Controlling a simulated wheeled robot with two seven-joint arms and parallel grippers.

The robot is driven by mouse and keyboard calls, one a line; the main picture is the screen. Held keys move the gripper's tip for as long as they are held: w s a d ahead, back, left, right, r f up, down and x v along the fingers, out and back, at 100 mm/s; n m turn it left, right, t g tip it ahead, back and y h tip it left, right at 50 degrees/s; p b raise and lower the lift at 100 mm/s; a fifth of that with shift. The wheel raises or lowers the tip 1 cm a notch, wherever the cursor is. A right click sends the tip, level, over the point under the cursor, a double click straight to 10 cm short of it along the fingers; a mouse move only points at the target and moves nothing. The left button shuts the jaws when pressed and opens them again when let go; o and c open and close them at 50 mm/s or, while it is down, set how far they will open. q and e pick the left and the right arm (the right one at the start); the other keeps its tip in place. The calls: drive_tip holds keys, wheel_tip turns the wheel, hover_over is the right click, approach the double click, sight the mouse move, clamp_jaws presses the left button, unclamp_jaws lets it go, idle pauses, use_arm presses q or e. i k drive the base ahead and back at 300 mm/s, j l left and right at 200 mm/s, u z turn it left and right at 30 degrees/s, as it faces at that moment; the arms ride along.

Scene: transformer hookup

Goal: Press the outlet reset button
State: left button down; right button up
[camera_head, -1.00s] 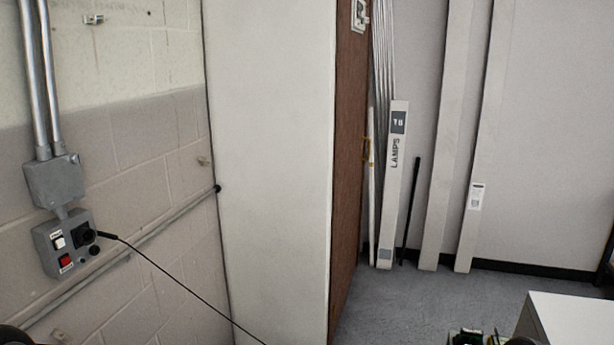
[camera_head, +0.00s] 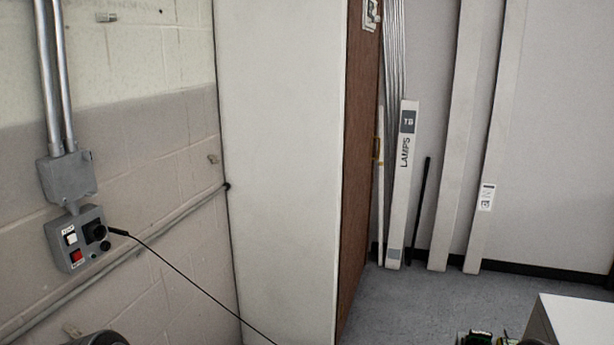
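The grey outlet box (camera_head: 80,238) is mounted on the block wall at the left. It has a white switch (camera_head: 70,239) at upper left and a red button (camera_head: 77,255) below it. A black plug (camera_head: 96,232) sits in the socket at its upper right, with a small black knob (camera_head: 105,246) below. A black cable (camera_head: 180,272) runs from the plug down to the right. A dark rounded part of my arm shows at the bottom left edge, below the box. Neither gripper's fingers can be seen.
Metal conduit (camera_head: 57,80) and a junction box (camera_head: 67,176) are above the outlet. A white cabinet (camera_head: 285,170) stands in the middle. A lamp carton (camera_head: 402,185) and long boards lean on the back wall. A white surface (camera_head: 585,320) is at lower right.

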sight(77, 256)
drive_tip(key=u, duration=1.3)
